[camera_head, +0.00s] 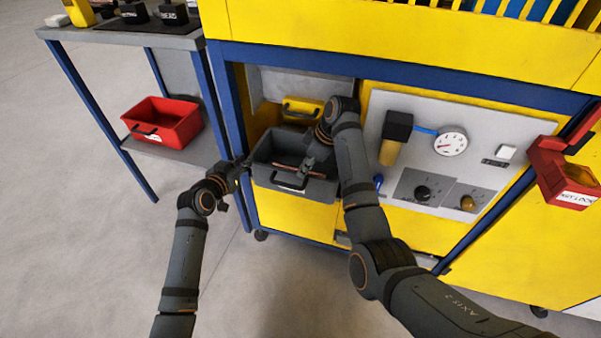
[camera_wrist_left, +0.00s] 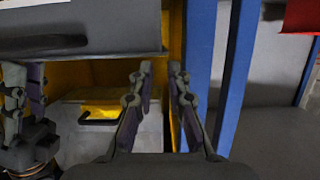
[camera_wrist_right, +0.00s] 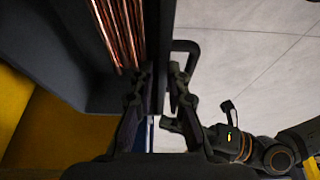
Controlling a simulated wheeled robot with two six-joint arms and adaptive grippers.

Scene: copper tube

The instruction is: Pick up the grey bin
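The grey bin (camera_head: 318,188) sits in the opening of the yellow machine, with a handle on its front. Copper tubes (camera_wrist_right: 122,30) lie in it. My right gripper (camera_head: 309,163) is at the bin's front wall; in the right wrist view its fingers (camera_wrist_right: 160,72) stand open on either side of that wall (camera_wrist_right: 159,50), the tubes left and the handle (camera_wrist_right: 188,50) right. My left gripper (camera_head: 243,172) is at the bin's left side. In the left wrist view its fingers (camera_wrist_left: 161,68) are apart, with nothing between them, just short of the bin (camera_wrist_left: 120,32).
A yellow bin (camera_head: 302,107) is behind the grey bin. A blue frame post (camera_head: 230,100) rises close to my left gripper. A red bin (camera_head: 165,120) stands on the side table's lower shelf. A gauge panel (camera_head: 440,110) is on the right. Floor at left is clear.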

